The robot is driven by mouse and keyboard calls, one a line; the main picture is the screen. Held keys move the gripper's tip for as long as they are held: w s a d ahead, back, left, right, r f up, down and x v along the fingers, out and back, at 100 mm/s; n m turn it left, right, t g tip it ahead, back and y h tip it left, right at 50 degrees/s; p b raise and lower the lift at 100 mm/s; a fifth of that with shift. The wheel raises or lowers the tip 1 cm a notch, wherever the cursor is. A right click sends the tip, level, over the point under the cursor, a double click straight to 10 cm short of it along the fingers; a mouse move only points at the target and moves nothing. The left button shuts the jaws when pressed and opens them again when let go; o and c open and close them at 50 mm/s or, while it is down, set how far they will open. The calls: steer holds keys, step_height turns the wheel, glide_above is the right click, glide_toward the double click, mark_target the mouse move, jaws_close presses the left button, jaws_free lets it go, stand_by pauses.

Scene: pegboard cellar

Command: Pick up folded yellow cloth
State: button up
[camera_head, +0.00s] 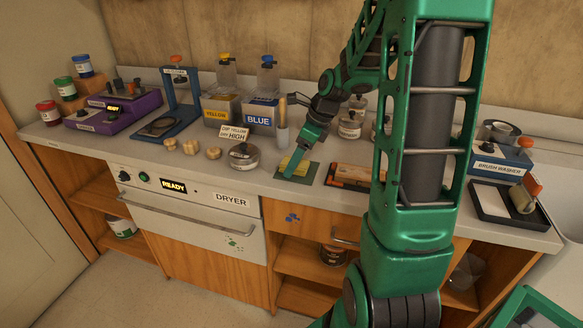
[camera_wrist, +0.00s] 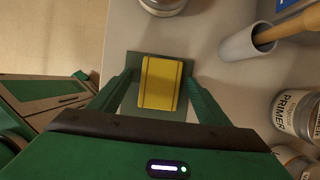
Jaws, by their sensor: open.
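The folded yellow cloth (camera_wrist: 159,84) lies on a dark green mat (camera_wrist: 152,56) on the counter. In the wrist view my gripper (camera_wrist: 159,78) is open, with one green finger on each side of the cloth and a small gap visible between cloth and fingers. In the head view my gripper (camera_head: 292,168) points down over the mat (camera_head: 309,177), and the cloth (camera_head: 301,165) shows partly behind it. I cannot tell how far the fingertips are above the mat.
A grey holder with a wooden-handled tool (camera_head: 282,137) stands just behind the mat. A round metal tin (camera_head: 243,157) stands to the left, and an orange-and-dark object (camera_head: 350,176) lies to the right. The counter's front edge runs close to the mat.

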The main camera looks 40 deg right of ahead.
steer(key=c, duration=1.1)
steer(key=shift+c, duration=0.2)
steer(key=shift+r, duration=0.1)
steer(key=shift+r, duration=0.25)
step_height(320, 180, up, 4)
steer(key=shift+f, duration=0.1)
steer(key=s+a+r, duration=0.4)
steer(key=a+r, duration=0.2)
steer(key=a, duration=0.4)
steer(key=shift+s+a+r, duration=0.35)
steer(key=shift+s+r, duration=0.05)
